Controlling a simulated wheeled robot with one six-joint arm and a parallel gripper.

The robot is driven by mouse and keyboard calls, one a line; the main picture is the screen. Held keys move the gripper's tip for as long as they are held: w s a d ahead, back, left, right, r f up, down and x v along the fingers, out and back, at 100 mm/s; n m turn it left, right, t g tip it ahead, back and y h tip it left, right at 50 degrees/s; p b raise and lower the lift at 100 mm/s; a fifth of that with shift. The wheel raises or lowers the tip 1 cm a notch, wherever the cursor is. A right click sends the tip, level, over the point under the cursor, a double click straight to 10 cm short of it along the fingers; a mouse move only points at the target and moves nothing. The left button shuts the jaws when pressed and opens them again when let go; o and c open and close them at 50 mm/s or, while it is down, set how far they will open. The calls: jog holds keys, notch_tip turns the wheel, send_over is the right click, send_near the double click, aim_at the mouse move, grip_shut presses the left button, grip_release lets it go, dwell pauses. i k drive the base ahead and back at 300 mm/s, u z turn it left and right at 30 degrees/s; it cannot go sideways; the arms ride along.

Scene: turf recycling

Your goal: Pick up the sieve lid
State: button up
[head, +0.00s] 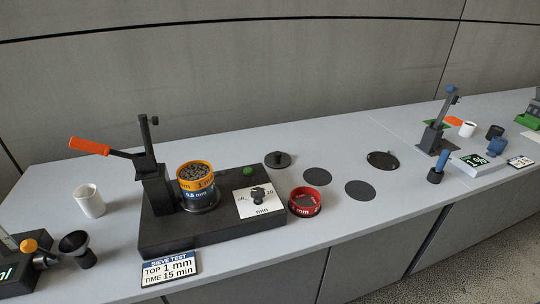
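A red sieve (305,202) sits on the bench right of the base. My gripper is not in view.
A clamp post with an orange lever (90,146) stands left of the stack. Flat dark circles (317,176) and a dark shallow disc (382,160) lie to the right. A white cup (89,201) and sign (170,268) are at left. The bench between red sieve and scale (480,161) is mostly clear.

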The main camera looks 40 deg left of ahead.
aim_at(276, 160)
jog(key=u, duration=0.6)
jog(key=i, duration=0.7)
jog(key=u, duration=1.2)
jog(key=i, duration=0.3)
jog(key=u, duration=0.25)
